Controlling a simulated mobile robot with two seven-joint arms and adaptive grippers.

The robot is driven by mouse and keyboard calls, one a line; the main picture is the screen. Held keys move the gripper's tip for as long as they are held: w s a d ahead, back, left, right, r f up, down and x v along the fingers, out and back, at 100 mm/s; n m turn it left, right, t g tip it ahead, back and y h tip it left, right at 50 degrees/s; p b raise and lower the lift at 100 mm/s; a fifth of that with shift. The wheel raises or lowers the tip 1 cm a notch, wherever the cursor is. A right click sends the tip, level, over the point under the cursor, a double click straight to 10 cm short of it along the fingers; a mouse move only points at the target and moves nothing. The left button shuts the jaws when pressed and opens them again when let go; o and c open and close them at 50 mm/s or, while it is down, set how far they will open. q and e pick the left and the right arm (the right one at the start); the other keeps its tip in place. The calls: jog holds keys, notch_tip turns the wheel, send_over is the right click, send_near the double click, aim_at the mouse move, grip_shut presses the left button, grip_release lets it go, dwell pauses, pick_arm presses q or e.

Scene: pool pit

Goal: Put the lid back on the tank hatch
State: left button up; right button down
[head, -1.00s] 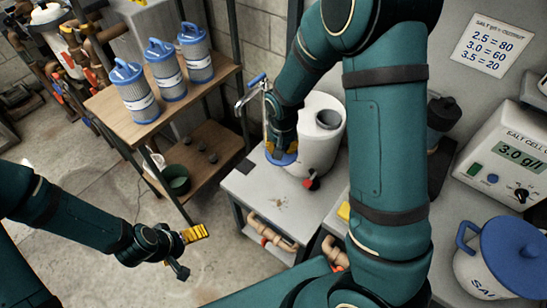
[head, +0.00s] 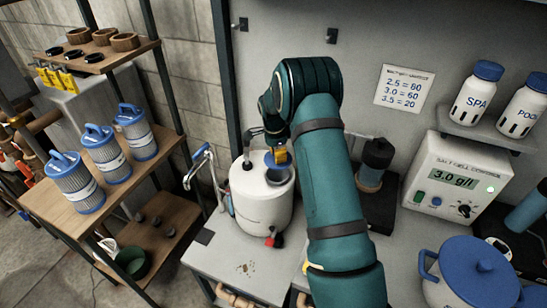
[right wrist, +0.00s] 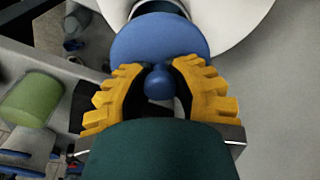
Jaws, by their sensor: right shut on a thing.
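The white tank (head: 262,208) stands on the grey bench. Its round hatch (head: 280,176) is on top, open and dark inside. My right gripper (head: 279,156) is at the hatch, its yellow fingers shut on the knob of the blue lid (head: 269,163). The lid is at the hatch's far left side, tilted and not seated over the opening. In the right wrist view the yellow fingers (right wrist: 160,88) close around the knob, with the lid disc (right wrist: 155,38) beyond them. Whether the lid touches the rim cannot be told. My left gripper is out of view.
A dark pump-like unit (head: 375,165) stands to the right, beyond my forearm.

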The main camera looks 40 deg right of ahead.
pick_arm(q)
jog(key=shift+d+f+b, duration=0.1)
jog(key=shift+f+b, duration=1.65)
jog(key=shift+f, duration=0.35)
pick_arm(e)
jog(key=shift+f, duration=3)
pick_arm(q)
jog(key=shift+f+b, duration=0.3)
pick_arm(e)
jog(key=shift+f, duration=0.35)
jog(key=shift+c, duration=0.9)
grip_release()
jog(key=shift+r, duration=0.1)
jog(key=shift+r+p, duration=2.25)
jog(key=shift+r, duration=1.2)
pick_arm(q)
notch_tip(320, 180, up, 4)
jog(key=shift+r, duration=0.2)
